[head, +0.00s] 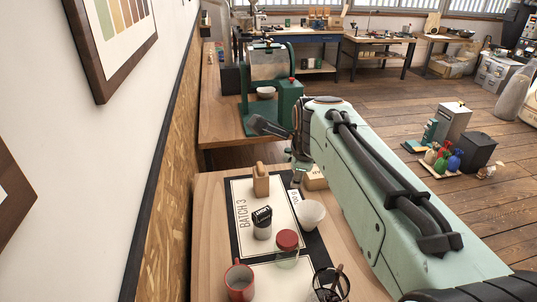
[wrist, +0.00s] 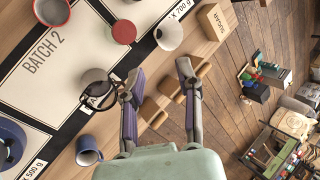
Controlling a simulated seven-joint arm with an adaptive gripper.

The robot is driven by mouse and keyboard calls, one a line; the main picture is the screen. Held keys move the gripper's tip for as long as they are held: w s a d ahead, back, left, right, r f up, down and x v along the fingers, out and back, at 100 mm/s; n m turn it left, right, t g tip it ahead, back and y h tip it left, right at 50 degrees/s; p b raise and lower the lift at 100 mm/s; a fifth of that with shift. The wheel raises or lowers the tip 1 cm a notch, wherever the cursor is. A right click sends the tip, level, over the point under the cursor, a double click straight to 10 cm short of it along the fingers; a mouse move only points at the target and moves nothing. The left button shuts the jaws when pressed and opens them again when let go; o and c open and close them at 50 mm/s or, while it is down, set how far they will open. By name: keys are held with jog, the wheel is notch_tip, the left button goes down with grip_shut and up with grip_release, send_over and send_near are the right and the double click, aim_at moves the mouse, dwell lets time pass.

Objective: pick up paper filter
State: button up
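The paper filter appears to be the white, open-topped, cone-like piece (head: 310,213) on the mat in the head view. It stands between the red-lidded jar (head: 287,245) and a wooden box (head: 315,179). In the wrist view the white filter (wrist: 169,35) is near the top, between the red lid (wrist: 123,30) and the sugar box (wrist: 215,20). My gripper (wrist: 160,76) is open, with nothing between its fingers. In the wrist view the filter lies beyond the fingertips, apart from them. My arm hides much of the gripper in the head view.
A red mug (head: 240,284), a dark labelled can (head: 262,224) and a wooden item (head: 261,182) stand around the mat. A glass carafe (wrist: 96,86), a blue mug (wrist: 90,150) and several wooden pieces (wrist: 153,112) lie near my fingers in the wrist view.

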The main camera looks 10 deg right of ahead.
jog(key=w+d+f+m+h, duration=0.1)
jog(key=w+d+f+m, duration=0.25)
jog(key=w+f, duration=0.5)
jog(key=g, duration=0.4)
send_over(305, 221)
jog(key=s+a, duration=0.1)
notch_tip(305, 221, down, 16)
jog(key=x, duration=0.6)
jog(key=shift+w+d+f, duration=0.1)
jog(key=shift+w+f, duration=0.05)
jog(key=shift+f, duration=0.2)
grip_shut()
